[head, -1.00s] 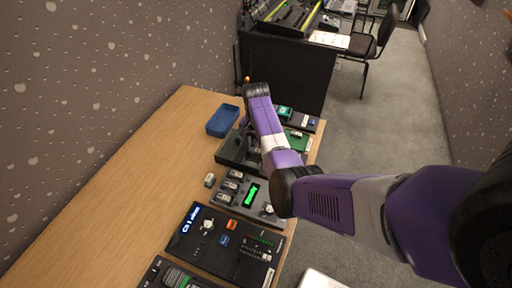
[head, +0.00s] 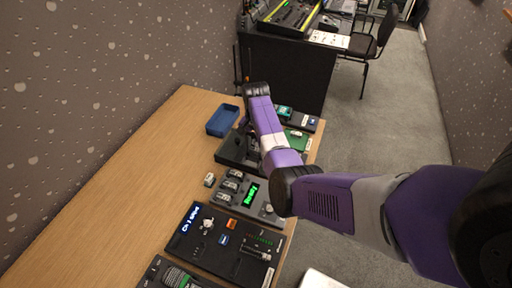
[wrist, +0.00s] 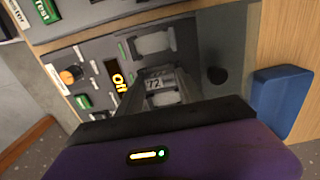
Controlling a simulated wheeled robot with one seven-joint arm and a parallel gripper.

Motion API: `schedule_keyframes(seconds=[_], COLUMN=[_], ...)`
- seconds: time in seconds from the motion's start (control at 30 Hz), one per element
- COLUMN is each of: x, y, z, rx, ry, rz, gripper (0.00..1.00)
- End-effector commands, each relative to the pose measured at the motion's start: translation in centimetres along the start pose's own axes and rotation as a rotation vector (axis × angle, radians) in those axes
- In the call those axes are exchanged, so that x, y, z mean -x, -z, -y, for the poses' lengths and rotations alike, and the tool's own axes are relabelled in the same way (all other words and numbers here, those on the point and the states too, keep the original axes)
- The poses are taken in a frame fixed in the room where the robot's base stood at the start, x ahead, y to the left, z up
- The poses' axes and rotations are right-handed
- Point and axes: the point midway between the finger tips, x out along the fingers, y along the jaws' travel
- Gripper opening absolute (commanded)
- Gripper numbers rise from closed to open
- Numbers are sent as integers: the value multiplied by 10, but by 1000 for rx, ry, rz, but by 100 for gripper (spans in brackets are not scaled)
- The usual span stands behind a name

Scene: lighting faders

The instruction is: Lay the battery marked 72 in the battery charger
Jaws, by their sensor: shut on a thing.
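My gripper (wrist: 160,88) is shut on a light battery marked 72 (wrist: 154,84), seen between the fingers in the wrist view. It is over a grey device (wrist: 190,40) with a lit screen reading Off, which looks like the battery charger. A pale rectangular block or bay (wrist: 153,43) shows on it beside the held battery. Whether the battery touches the device, I cannot tell. In the head view my arm hides the gripper and battery; a dark device (head: 228,154) lies beneath.
A blue bin (head: 222,120) stands beside the device, also seen in the wrist view (wrist: 282,98). A unit with a green screen (head: 251,194) holds several small batteries, with a loose one (head: 209,180) beside it. A dark control panel (head: 220,240) is nearer. The table's left side is clear.

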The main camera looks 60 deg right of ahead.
Motion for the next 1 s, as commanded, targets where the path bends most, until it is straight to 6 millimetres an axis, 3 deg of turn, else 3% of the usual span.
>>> schedule_keyframes(seconds=[0.03,0.4,0.43,0.57,1.0], x=[-17,-20,-20,-20,-20], y=[-4,-4,-4,-4,-1], z=[-4,-4,-4,-5,-9], rx=[0,1,1,1,-5], ry=[-2,0,0,-2,-8], rz=[7,9,9,8,4], gripper=[4,4,45,68,68])
